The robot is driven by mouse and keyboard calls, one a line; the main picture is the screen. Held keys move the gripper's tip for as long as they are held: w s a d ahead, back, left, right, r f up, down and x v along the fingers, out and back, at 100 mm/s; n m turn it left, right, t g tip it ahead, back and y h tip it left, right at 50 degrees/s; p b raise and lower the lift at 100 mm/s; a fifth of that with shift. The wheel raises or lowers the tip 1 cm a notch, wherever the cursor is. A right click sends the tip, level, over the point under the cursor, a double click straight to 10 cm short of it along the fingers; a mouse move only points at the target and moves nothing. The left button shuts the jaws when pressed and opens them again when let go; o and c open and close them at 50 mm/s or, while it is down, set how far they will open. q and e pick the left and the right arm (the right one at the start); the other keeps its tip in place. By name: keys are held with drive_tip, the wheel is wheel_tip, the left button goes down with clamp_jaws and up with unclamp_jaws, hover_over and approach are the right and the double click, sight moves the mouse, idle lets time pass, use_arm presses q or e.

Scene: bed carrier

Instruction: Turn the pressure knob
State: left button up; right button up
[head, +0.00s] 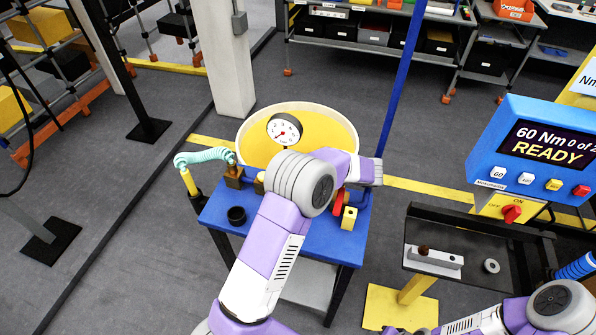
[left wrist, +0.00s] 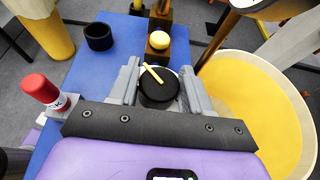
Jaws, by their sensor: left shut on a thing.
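The pressure knob (left wrist: 157,93) is a round black knob with a yellow pointer bar lying diagonally across its top. It shows in the left wrist view and is hidden behind my arm in the head view. My left gripper (left wrist: 160,76) is shut on the knob, with one grey finger on each side of it. A round white gauge (head: 284,129) with a red needle stands in front of a yellow drum, behind the blue table. My right arm shows at the lower right of the head view, but its gripper is out of view.
The yellow drum (head: 335,125) stands behind. A blue display (head: 548,142) reading READY and a dark bench (head: 480,232) are at right.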

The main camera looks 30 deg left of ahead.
use_arm(q)
drive_tip(key=shift+a+g, duration=0.1)
drive_tip(key=shift+g, duration=0.2)
drive_tip(key=o, duration=1)
drive_tip(key=shift+c, duration=0.2)
drive_tip(key=v, duration=0.7)
drive_tip(key=shift+d+r+p, duration=0.2)
drive_tip(key=shift+d+p, duration=0.05)
drive_tip(key=shift+p, duration=0.2)
